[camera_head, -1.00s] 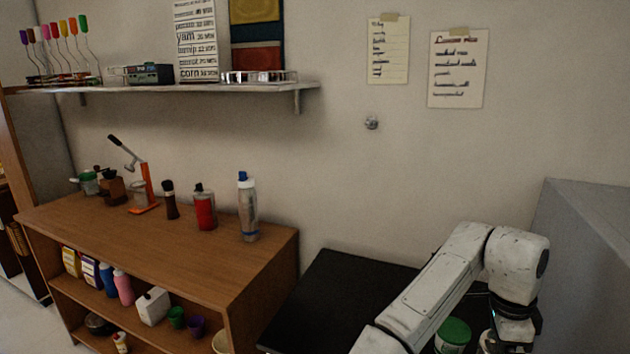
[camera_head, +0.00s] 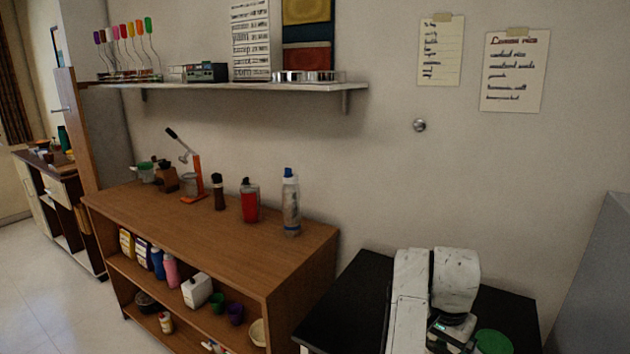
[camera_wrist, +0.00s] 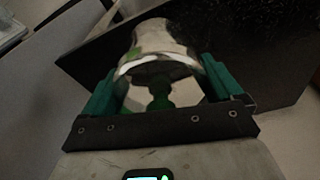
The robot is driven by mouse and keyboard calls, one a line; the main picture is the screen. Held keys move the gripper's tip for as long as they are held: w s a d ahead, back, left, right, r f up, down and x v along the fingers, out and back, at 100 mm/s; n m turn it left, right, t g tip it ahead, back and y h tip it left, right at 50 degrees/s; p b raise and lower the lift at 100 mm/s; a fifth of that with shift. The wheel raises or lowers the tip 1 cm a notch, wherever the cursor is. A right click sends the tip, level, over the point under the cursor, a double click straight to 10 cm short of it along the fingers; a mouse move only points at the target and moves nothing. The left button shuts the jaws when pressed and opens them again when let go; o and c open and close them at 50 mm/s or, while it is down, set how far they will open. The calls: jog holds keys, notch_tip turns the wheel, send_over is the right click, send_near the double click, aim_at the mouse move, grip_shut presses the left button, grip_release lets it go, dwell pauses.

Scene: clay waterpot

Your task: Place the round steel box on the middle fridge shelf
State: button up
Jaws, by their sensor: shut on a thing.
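The round steel box (camera_wrist: 160,62) is a shiny metal cylinder in the wrist view. My gripper (camera_wrist: 165,92) is shut on it, with one green finger at each side. Behind it in the wrist view lies a dark speckled surface; I cannot tell whether the box touches it. In the head view my arm stands over the black table at the lower right, and the box and fingertips are not seen there. The middle fridge shelf is not seen in either view.
A plain grey panel (camera_head: 597,285) rises at the right. Pale floor (camera_head: 60,270) is clear at left.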

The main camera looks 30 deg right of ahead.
jog(key=a+f+n, duration=0.5)
jog(key=a, duration=0.3)
jog(key=a+f+n+y, duration=0.1)
jog(key=a+f+n, duration=0.3)
jog(key=a, duration=0.5)
jog(key=s+a+f+n+t, duration=0.1)
jog(key=a+f+n, duration=0.4)
jog(key=a+f, duration=0.3)
jog(key=shift+a+n+y, duration=0.3)
jog(key=shift+a+y, duration=0.1)
jog(key=shift+a, duration=0.05)
